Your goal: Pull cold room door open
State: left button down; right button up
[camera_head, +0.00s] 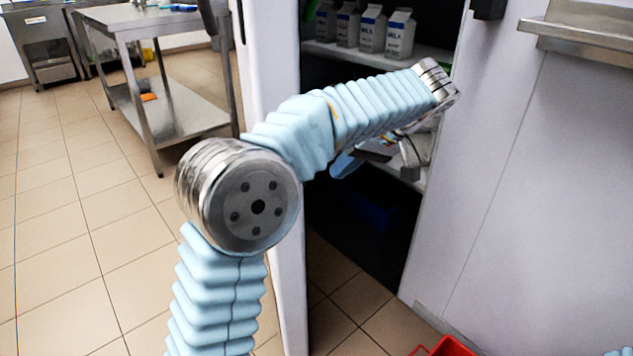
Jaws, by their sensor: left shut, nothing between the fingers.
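The cold room door (285,230) is a white panel standing open on the left side of the doorway, seen nearly edge-on. A dark part, perhaps its handle, shows at the top on its left side. My left arm crosses in front of the door, and its far end is at the opening. My left gripper (409,170) is partly hidden behind the arm, in front of the dark interior. It is shut with nothing in it, apart from the visible door panel. My right gripper is out of view.
Inside the cold room, several milk cartons (371,30) stand on an upper shelf (345,52). A blue crate (372,208) sits low in the dark. A red crate (446,347) is on the floor at bottom. A steel table (130,18) stands left; tiled floor between is clear.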

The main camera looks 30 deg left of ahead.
pick_arm(q)
jog(key=shift+s+a+f+b, duration=0.15)
jog(key=shift+s+a+f, duration=0.25)
jog(key=shift+a, duration=0.35)
jog(key=shift+s+a+f+b, duration=0.1)
jog(key=shift+s+a+f, duration=0.1)
jog(key=shift+s+a, duration=0.45)
jog(key=shift+s+a+f+b, duration=0.15)
jog(key=shift+s+a+f, duration=0.2)
jog(key=shift+a, duration=0.45)
jog(key=shift+a, duration=0.1)
